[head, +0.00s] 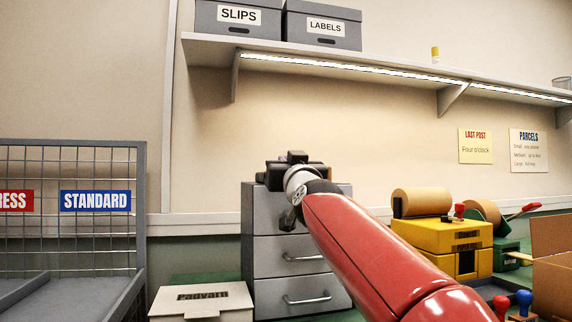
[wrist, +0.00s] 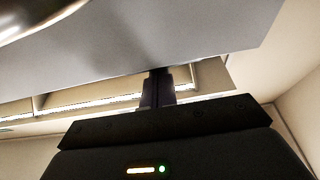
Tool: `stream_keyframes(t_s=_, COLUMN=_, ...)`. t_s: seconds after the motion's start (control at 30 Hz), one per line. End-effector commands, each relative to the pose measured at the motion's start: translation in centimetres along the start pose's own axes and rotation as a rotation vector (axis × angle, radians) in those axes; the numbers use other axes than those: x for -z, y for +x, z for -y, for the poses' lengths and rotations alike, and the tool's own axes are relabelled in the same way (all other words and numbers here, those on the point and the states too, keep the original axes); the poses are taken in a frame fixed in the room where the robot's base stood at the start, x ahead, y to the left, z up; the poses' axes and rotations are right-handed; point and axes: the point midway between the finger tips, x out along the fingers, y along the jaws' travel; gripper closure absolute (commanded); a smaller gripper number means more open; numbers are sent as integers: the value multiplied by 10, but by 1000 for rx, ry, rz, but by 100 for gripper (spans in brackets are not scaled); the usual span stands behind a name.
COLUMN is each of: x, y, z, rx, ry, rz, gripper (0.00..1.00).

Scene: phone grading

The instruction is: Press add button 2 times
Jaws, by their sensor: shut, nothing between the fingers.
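I cannot make out an add button in either view. My gripper (head: 296,157) is in front of the grey drawer unit in the head view, level with its top, at the end of my red arm. Its fingers also show in the wrist view (wrist: 157,88), closed together with nothing between them. A large plain grey surface fills the top of the wrist view, close to the fingers; I cannot tell what it is or whether they touch.
The grey drawer unit (head: 300,254) stands behind my arm. A yellow dispenser (head: 440,240) with a brown roll is right. A pale box (head: 203,301) and wire cage (head: 142,200) are left. A lit shelf (head: 370,70) with grey boxes (head: 237,20) runs above.

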Motion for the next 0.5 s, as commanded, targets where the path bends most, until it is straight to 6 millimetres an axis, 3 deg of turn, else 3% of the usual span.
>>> stream_keyframes(t_s=0.5, x=-23, y=-6, z=0, rx=2, ry=1, rz=10, gripper=100)
